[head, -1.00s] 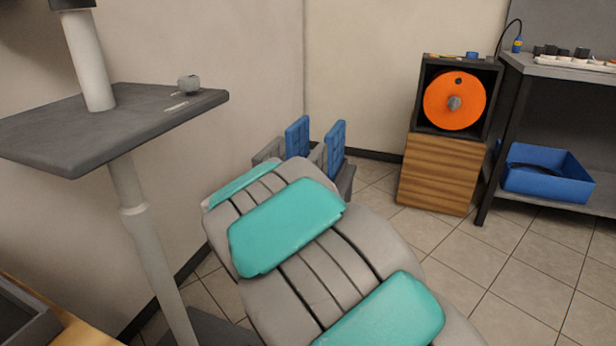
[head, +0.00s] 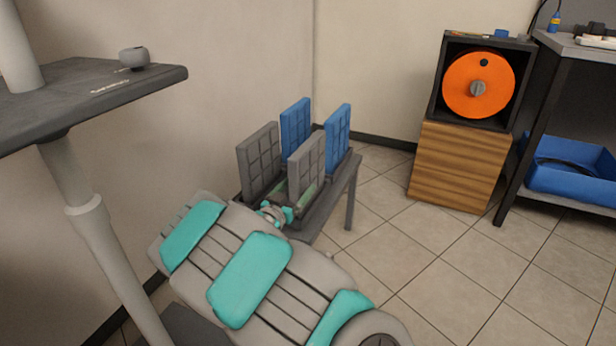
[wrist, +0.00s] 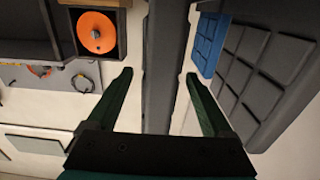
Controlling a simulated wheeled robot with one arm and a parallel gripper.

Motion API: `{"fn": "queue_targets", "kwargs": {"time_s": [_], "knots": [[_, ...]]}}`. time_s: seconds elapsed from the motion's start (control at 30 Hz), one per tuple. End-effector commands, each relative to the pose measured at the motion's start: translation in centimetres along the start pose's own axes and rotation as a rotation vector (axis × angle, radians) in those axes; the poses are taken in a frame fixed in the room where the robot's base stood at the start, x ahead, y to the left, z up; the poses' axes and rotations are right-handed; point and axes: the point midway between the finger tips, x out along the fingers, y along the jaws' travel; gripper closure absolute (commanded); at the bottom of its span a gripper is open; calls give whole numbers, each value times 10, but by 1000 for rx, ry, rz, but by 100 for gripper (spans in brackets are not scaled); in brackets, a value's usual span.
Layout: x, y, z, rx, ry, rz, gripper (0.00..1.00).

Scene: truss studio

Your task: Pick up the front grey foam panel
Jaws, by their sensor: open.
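Two grey foam panels with gridded faces stand upright on a low dark rack. The right grey panel (head: 307,166) is nearer the middle, and the left grey panel (head: 259,161) is nearer the wall. My gripper (head: 296,192) is low at the near end of the rack, partly hidden by my arm. In the wrist view, which is upside down, my open gripper (wrist: 159,76) has one finger on each side of a grey panel (wrist: 158,40) seen edge-on. Gaps show on both sides. The other grey panel (wrist: 265,85) stands to the right there.
Two blue panels (head: 296,128) (head: 338,135) stand behind the grey ones. The wall is close on the left. A wooden cabinet (head: 456,165) with an orange spool (head: 479,84) and a shelf with a blue bin (head: 570,170) stand right. The tiled floor between is clear.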

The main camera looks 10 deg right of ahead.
Motion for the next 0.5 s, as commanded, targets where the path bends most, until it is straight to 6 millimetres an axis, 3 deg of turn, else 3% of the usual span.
{"fn": "queue_targets", "kwargs": {"time_s": [0.5], "knots": [[48,0,7,1,-1,0,15]]}}
